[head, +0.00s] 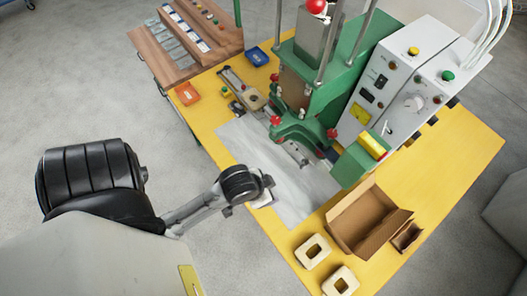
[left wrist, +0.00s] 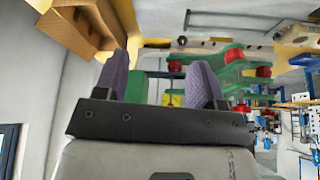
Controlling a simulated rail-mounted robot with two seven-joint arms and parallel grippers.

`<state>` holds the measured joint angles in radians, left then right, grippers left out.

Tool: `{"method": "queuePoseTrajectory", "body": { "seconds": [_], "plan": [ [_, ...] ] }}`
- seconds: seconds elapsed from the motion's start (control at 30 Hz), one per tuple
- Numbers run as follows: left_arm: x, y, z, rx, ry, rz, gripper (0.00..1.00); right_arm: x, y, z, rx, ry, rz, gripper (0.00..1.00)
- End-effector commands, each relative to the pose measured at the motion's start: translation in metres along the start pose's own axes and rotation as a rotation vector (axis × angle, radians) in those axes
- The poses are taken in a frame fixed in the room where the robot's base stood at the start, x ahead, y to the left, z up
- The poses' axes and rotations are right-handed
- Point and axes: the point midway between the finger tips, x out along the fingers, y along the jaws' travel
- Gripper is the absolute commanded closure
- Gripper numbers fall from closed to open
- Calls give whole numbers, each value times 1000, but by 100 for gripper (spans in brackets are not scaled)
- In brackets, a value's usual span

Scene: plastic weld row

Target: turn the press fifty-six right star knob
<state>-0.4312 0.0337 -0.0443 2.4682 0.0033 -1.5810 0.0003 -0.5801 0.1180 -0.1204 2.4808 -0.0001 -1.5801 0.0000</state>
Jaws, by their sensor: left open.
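The green press (head: 325,90) stands on the yellow table in the head view. Red knobs sit on its lower green clamp: one on the right (head: 332,133), one on the left (head: 275,120) and one further back (head: 274,77). Their star shape is too small to make out. My left gripper (head: 264,193) is over the table's near edge, apart from the knobs, left of and nearer than the right one. In the left wrist view its two purple fingers (left wrist: 162,84) are spread and empty. Red knobs (left wrist: 234,55) show beyond the right finger there. My right gripper is not in view.
An open cardboard box (head: 362,222) and cream square rings (head: 313,251) lie at the near right. A grey control box (head: 405,85) stands right of the press. Orange (head: 187,94) and blue (head: 257,57) trays lie at the far left. A grey sheet (head: 290,190) covers the table's front middle.

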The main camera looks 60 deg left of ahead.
Motion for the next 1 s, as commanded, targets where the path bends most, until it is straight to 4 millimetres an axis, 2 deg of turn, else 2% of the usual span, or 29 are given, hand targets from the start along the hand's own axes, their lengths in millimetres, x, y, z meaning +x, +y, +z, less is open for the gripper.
{"method": "queuePoseTrajectory", "body": {
  "seconds": [0.2, 0.77, 0.87, 1.0],
  "plan": [
    [-8, 2, 1, 16, -8, 2, 37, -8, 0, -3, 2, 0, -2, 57],
    [-8, 3, 1, 17, -7, 2, 37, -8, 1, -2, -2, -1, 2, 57],
    [-8, 2, -6, 17, 10, 1, 37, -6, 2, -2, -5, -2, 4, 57],
    [-8, 5, -31, -8, 70, 11, 37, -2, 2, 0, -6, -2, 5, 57]
  ]
}}
